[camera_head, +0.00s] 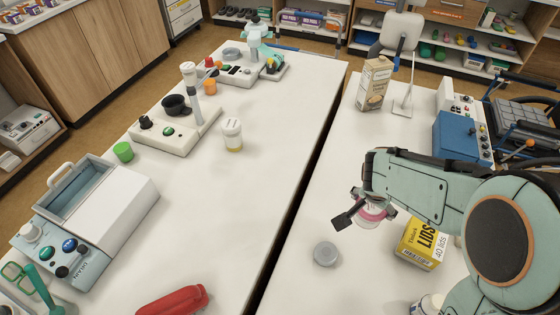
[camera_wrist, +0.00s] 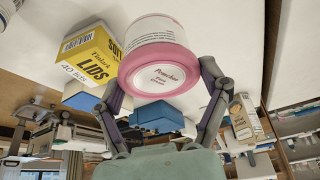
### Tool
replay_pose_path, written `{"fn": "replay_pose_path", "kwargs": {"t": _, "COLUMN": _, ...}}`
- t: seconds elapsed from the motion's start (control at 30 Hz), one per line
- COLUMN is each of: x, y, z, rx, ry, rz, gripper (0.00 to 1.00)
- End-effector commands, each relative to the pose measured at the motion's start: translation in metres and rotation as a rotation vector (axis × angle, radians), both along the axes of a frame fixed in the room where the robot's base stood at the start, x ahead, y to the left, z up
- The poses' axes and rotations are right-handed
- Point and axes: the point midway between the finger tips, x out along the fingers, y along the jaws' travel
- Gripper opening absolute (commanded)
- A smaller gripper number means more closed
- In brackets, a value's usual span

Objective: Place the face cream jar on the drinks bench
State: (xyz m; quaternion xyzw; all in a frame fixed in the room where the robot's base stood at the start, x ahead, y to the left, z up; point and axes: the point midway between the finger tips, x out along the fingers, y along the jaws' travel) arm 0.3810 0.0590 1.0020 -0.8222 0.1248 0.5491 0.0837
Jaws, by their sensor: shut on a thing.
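The face cream jar, white with a pink end and printed label (camera_wrist: 160,60), sits between my gripper's fingers (camera_wrist: 163,92) in the wrist view. My gripper is shut on it. In the head view the jar shows as a small pink and white patch (camera_head: 371,213) at my gripper (camera_head: 366,209), partly hidden by it. They are over the right-hand white bench (camera_head: 300,275); I cannot tell how high the jar is. A left-hand white bench (camera_head: 225,200) lies across a dark gap. No label shows which is the drinks bench.
A yellow lids box (camera_head: 420,244) stands close right of my gripper. A grey round lid (camera_head: 326,254) lies in front. A carton (camera_head: 373,84) and blue box (camera_head: 460,136) stand further back.

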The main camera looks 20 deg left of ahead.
Motion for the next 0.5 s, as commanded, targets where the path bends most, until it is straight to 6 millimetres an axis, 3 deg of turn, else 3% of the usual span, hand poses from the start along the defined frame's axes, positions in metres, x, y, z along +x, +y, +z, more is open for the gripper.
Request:
{"fn": "replay_pose_path", "kwargs": {"t": 0.2, "x": -0.008, "y": 0.015, "z": -0.003, "rx": -0.001, "ry": -0.001, "rz": 0.215, "gripper": 0.35}}
{"fn": "replay_pose_path", "kwargs": {"t": 0.37, "x": -0.026, "y": 0.069, "z": 0.004, "rx": 0.001, "ry": -0.005, "rz": 0.519, "gripper": 0.35}}
{"fn": "replay_pose_path", "kwargs": {"t": 0.5, "x": -0.056, "y": 0.129, "z": 0.015, "rx": -0.001, "ry": -0.005, "rz": 0.799, "gripper": 0.35}}
